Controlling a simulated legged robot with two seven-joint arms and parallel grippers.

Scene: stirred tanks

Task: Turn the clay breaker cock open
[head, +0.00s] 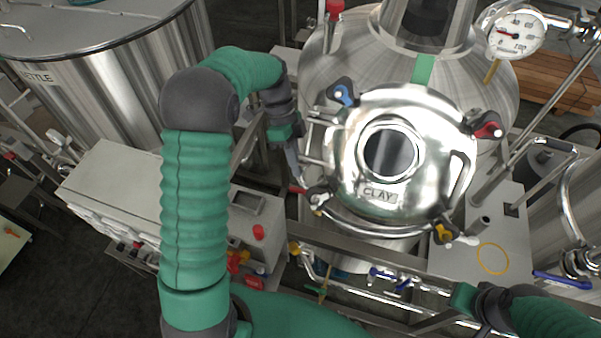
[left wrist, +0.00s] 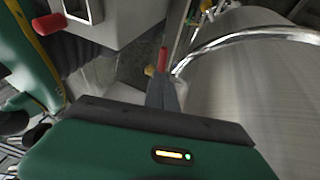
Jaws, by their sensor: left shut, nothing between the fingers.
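The steel tank marked CLAY (head: 379,193) stands at centre right in the head view, with a round lid window and coloured clamp knobs. My left gripper (head: 298,182) points down just left of its lid, shut and empty. A small red handle (head: 297,190) shows by its fingertips. In the left wrist view a red handle (left wrist: 163,59) with a yellow part beside it lies just beyond my shut fingers (left wrist: 160,92); I cannot tell whether they touch. Another red-topped fitting (head: 335,8) stands upright on the tank's shoulder. Which one is the breaker cock is unclear. My right gripper (head: 484,326) is partly seen at bottom right.
A kettle tank (head: 110,75) stands at left. A control box (head: 120,190) with red buttons is below it. A gauge (head: 515,33) sits at top right. Pipes with blue-handled valves (head: 385,275) run below the clay tank, and a steel rail crosses in front.

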